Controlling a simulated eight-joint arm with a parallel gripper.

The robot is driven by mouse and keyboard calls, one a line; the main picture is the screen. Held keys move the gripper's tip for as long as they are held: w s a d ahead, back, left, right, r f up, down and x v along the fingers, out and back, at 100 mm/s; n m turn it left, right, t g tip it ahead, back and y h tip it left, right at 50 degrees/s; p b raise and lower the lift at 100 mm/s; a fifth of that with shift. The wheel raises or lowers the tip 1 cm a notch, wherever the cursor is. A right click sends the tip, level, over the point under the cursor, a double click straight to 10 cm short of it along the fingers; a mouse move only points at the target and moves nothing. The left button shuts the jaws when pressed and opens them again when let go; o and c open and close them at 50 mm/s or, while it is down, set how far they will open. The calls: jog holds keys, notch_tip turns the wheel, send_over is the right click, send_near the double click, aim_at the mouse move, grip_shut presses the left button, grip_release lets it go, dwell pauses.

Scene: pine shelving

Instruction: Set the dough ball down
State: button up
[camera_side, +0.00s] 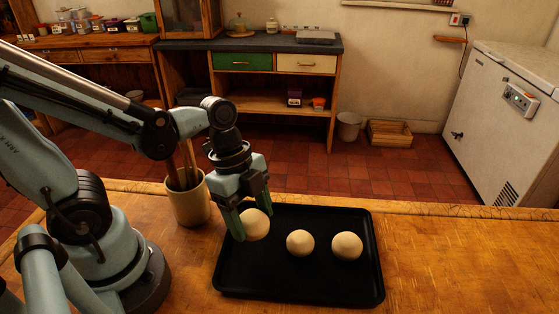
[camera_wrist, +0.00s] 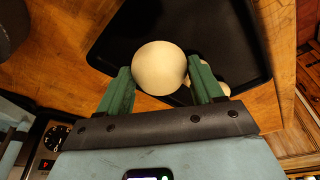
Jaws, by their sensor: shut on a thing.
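My gripper (camera_side: 251,217) has green fingers and is shut on a pale, round dough ball (camera_side: 256,225). The ball is over the left part of a black baking tray (camera_side: 330,288) on the wooden table. I cannot tell whether it touches the tray. In the wrist view the held dough ball (camera_wrist: 160,68) sits between the two fingers, in front of the tray (camera_wrist: 215,30). Two more dough balls lie on the tray, a middle one (camera_side: 300,243) and a right one (camera_side: 346,246). In the wrist view, dough behind the right finger is partly hidden.
A cream crock (camera_side: 190,204) with wooden handles stands just left of the tray, close to my arm. The wooden table (camera_side: 450,260) is clear to the right of the tray. A counter with drawers and a white chest freezer (camera_side: 500,120) stand farther back.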

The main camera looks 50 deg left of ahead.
aim_at(252, 230)
jog(key=shift+a+f, duration=0.1)
jog(key=shift+f, duration=1.95)
jog(key=shift+w+f, duration=0.1)
jog(key=o, duration=0.7)
jog(key=shift+w+v, duration=0.3)
jog(key=shift+v, duration=5.7)
jog(key=w+a+n+t+y, duration=0.3)
jog(key=w+n+t, duration=0.2)
jog(key=n, duration=1)
jog(key=shift+w+r+n+t, duration=0.2)
jog(key=shift+n+t, duration=0.1)
jog(key=shift+t, duration=0.5)
jog(key=shift+a, duration=0.1)
